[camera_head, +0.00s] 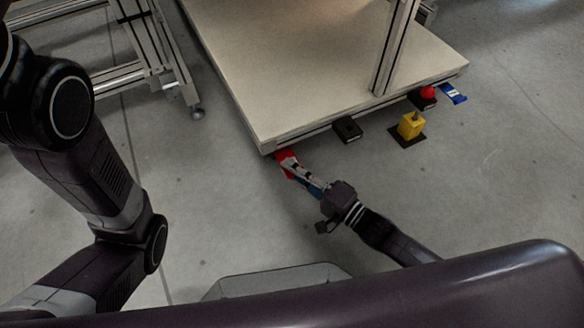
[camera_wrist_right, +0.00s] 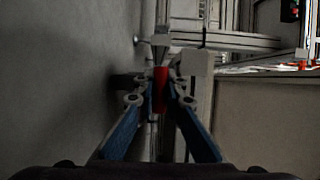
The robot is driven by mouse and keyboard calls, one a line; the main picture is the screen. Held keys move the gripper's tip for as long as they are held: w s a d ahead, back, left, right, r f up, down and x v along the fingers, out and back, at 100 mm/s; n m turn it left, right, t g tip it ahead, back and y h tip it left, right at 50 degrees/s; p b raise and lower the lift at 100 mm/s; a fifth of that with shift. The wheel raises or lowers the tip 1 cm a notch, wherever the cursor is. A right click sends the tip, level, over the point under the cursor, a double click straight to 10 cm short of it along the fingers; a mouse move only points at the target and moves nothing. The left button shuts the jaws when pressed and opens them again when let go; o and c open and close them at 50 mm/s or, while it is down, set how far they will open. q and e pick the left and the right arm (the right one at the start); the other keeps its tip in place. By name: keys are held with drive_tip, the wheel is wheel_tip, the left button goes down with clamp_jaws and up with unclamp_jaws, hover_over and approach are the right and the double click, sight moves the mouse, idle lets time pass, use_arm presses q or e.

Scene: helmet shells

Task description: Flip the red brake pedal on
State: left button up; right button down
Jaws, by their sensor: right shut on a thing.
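The red brake pedal (camera_head: 286,163) sits low at the near corner of the cart, just below the platform edge. My right gripper (camera_head: 295,168) reaches it from the lower right, with its fingertips at the pedal. In the right wrist view the red pedal (camera_wrist_right: 160,90) stands between the two fingers (camera_wrist_right: 160,97), and the gripper is shut on it. The fingers hide part of the pedal in the head view. My left arm comes in from the left, but its gripper is out of view.
The cart's beige platform (camera_head: 300,60) fills the upper middle. A black block (camera_head: 347,129), a yellow block (camera_head: 411,126), a red knob (camera_head: 428,92) and a blue pedal (camera_head: 453,93) lie along its right front edge. A metal frame (camera_head: 150,60) stands at upper left. Grey floor is free around.

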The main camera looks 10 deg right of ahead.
drive_tip(key=shift+f+y+b, duration=0.3)
drive_tip(key=shift+f, duration=0.05)
drive_tip(key=shift+f+t+y+b, duration=0.2)
drive_tip(key=shift+t+y+b, duration=0.1)
drive_tip(key=shift+t, duration=0.1)
drive_tip(key=shift+n, duration=0.3)
